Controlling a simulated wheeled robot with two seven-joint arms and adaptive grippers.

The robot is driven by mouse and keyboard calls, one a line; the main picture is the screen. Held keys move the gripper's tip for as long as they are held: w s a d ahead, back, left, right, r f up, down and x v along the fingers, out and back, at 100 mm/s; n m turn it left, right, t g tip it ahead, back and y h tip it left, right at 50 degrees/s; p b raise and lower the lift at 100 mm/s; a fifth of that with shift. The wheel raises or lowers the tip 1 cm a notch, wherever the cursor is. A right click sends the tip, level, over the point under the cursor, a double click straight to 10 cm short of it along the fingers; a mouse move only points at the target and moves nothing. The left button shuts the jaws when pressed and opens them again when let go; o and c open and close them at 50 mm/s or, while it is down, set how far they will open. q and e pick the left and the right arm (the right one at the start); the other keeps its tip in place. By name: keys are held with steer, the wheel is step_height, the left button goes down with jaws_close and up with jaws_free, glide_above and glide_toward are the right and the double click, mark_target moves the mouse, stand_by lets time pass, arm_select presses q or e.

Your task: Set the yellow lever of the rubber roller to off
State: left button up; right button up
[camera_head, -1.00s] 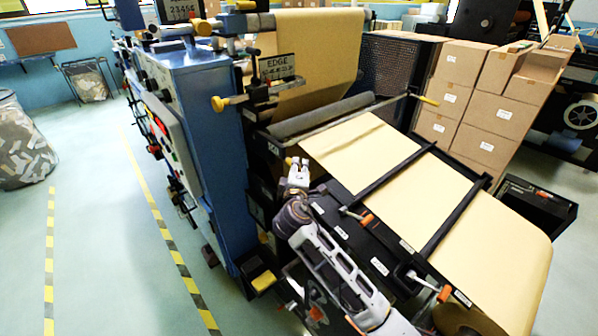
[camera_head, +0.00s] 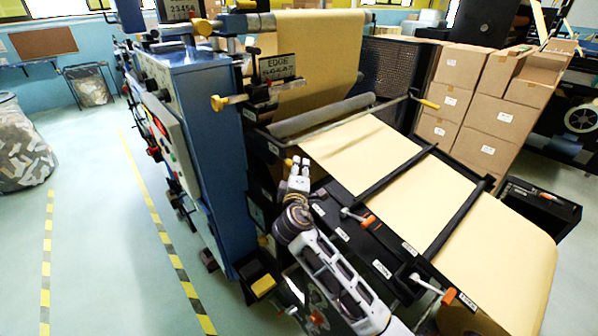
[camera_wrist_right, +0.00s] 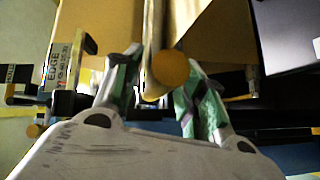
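The rubber roller (camera_head: 322,117) is the long grey cylinder beside the tan paper web. A yellow knob (camera_head: 288,162) shows just left of my right gripper (camera_head: 299,165), below the roller's near end. In the right wrist view, a round yellow knob (camera_wrist_right: 171,68) sits between the two fingertips of my right gripper (camera_wrist_right: 165,75). The fingers stand apart on either side of it, and I cannot tell whether either touches it. Another yellow handle (camera_head: 429,103) is at the roller's far end. My left gripper is out of view.
The blue machine cabinet (camera_head: 215,120) stands left of my right arm. Black crossbars (camera_head: 400,172) and orange-tipped handles (camera_head: 367,221) lie along the paper table to the right. An "EDGE" display (camera_head: 278,67) hangs above. Open floor lies at the left.

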steer(key=s+a, duration=0.1)
steer(key=s, duration=1.1)
steer(key=shift+a+r, duration=0.35)
stand_by(0.4)
